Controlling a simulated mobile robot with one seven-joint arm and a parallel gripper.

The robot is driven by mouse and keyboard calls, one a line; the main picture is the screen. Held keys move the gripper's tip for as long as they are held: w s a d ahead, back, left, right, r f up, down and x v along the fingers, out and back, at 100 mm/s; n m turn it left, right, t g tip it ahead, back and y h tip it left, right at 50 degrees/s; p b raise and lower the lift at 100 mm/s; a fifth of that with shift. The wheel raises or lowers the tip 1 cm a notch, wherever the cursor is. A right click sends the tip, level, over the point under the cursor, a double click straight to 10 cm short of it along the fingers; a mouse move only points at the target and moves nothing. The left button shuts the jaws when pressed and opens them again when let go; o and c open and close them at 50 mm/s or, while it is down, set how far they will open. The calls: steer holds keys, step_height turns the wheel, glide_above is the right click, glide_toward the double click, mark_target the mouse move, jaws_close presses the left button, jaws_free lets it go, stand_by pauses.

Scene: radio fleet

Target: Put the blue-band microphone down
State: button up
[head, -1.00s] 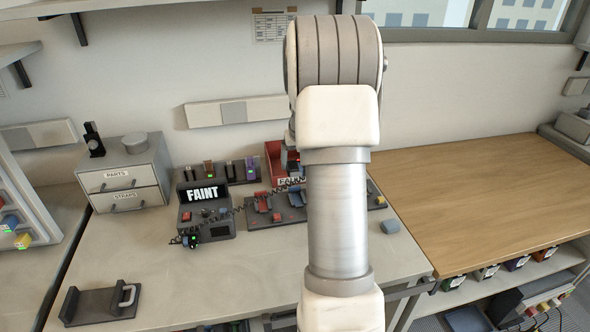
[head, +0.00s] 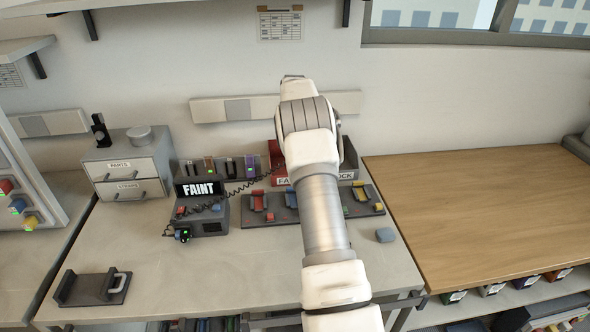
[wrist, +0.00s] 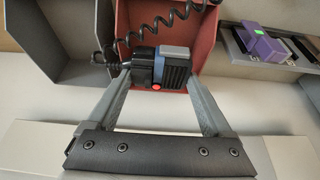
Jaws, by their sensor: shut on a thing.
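The blue-band microphone (wrist: 178,72) is a small black block with a blue-grey band and a red button, seen in the wrist view. My gripper (wrist: 159,76) is shut on it, with one finger on each side. A black coiled cord (wrist: 150,28) runs from it. Behind it in the wrist view is the inside of the red bin (wrist: 212,30); I cannot tell its exact height or whether it touches the bin. In the head view my arm hides the microphone and gripper. The cord (head: 240,189) stretches there from near the grey tester (head: 207,220), whose display reads FAINT, toward my arm.
A grey bin (wrist: 60,62) adjoins the red bin. A purple radio (wrist: 260,42) stands in the charger row. Cradles with coloured items (head: 258,219) lie before the bins. A grey bracket stand (head: 92,290) is at front left. The bench front (head: 225,275) is clear.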

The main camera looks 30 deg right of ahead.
steer(key=shift+w+f, duration=0.15)
steer(key=shift+w, duration=0.2)
step_height(320, 180, down, 10)
steer(key=shift+r+b, duration=0.1)
steer(key=shift+b, duration=0.2)
steer(key=shift+s+a+f+b, duration=0.1)
steer(key=shift+a+f+b, duration=0.05)
steer(key=shift+f+b, duration=0.5)
steer(key=o, duration=1.4)
steer(key=shift+f, duration=0.2)
steer(key=shift+r, duration=0.2)
